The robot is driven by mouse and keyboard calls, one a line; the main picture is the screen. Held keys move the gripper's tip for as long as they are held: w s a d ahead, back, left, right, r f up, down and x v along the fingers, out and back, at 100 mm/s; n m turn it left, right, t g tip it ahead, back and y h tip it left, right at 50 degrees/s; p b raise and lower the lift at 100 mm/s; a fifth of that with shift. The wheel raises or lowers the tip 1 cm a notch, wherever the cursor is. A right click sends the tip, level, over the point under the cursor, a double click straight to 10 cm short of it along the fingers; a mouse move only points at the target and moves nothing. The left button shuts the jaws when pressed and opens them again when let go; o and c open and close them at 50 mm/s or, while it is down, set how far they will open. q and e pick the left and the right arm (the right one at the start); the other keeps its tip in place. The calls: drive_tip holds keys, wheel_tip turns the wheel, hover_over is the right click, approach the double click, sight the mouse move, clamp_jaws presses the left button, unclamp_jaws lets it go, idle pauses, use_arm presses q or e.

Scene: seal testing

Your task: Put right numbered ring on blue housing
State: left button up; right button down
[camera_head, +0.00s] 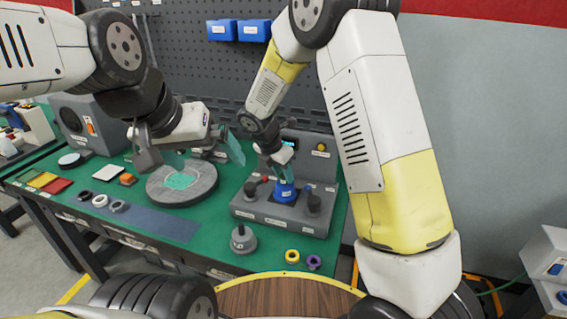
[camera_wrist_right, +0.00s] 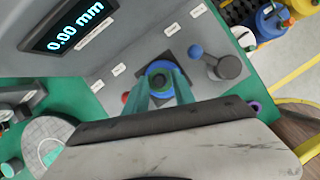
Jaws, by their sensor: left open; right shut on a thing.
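The blue housing (camera_head: 284,193) stands upright in the middle of the grey test fixture (camera_head: 270,210). My right gripper (camera_head: 285,174) is directly above it, pointing down, its teal fingers shut on a small ring. In the right wrist view the fingertips (camera_wrist_right: 160,84) meet over the round top of the blue housing (camera_wrist_right: 158,68). The ring is mostly hidden by the fingers; its number cannot be read, and I cannot tell whether it touches the housing. My left gripper (camera_head: 230,151) is open and empty, above the bench near the round grey plate (camera_head: 182,196).
Several pale and dark rings (camera_head: 101,200) lie on the bluish strip at the left. A yellow ring (camera_head: 292,256) and a purple ring (camera_head: 313,262) lie at the front right, near a grey knobbed piece (camera_head: 243,239). A gauge display (camera_wrist_right: 75,27) stands behind.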

drive_tip(key=shift+f, duration=0.55)
idle(0.7)
drive_tip(key=c, duration=1)
unclamp_jaws()
drive_tip(key=shift+o, duration=0.2)
drive_tip(key=shift+r, duration=4.5)
